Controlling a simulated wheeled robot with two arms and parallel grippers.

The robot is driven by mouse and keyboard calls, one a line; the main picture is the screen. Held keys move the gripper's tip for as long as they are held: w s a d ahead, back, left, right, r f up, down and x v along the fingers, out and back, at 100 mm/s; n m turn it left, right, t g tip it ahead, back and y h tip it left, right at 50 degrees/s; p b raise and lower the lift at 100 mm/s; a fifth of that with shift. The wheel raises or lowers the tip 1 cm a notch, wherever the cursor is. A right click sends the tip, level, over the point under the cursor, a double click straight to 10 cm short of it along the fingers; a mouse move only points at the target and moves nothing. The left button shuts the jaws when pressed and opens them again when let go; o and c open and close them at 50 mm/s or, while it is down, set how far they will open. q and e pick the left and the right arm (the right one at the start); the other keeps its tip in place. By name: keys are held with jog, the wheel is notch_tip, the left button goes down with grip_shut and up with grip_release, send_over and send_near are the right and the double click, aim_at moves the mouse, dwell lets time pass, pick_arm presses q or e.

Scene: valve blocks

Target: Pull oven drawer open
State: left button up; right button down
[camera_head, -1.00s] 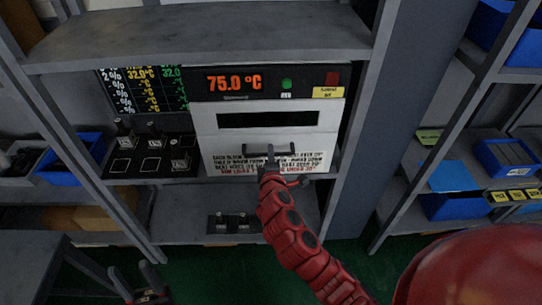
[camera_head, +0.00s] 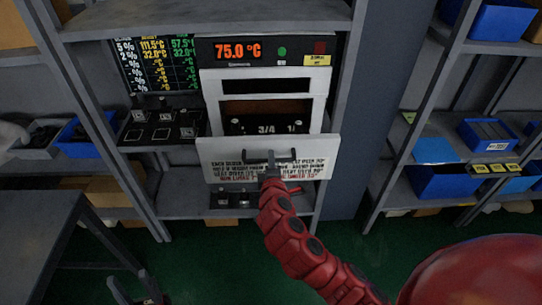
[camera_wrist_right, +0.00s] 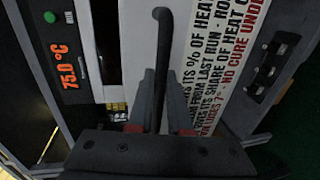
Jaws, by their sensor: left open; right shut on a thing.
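The oven (camera_head: 212,90) is a grey unit on the shelf with an orange 75.0 °C display (camera_head: 238,48). Its white drawer front (camera_head: 322,150) stands out from the body, and a dark opening with small marked parts shows behind it. My right gripper (camera_head: 268,172) is shut on the dark drawer handle (camera_head: 284,155). In the right wrist view the handle bar (camera_wrist_right: 162,50) passes between the fingers of my right gripper (camera_wrist_right: 163,100). My left gripper (camera_head: 134,288) is open and empty at the bottom left, well away from the oven.
A board with valve blocks (camera_head: 163,132) stands left of the oven under a dark readout screen (camera_head: 150,62). More valve blocks (camera_head: 232,199) sit on the shelf below the drawer. Blue bins (camera_head: 445,182) fill the right rack. Green floor (camera_head: 225,260) is clear in front.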

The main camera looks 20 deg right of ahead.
jog(key=shift+s+a, duration=0.1)
jog(key=shift+s, duration=0.4)
jog(key=c, duration=0.8)
grip_release()
jog(key=shift+c, duration=0.2)
jog(key=shift+s, duration=0.1)
jog(key=p+v, duration=0.8)
jog(key=v, duration=0.9)
jog(key=shift+a+p, duration=0.15)
jog(key=shift+p, duration=0.15)
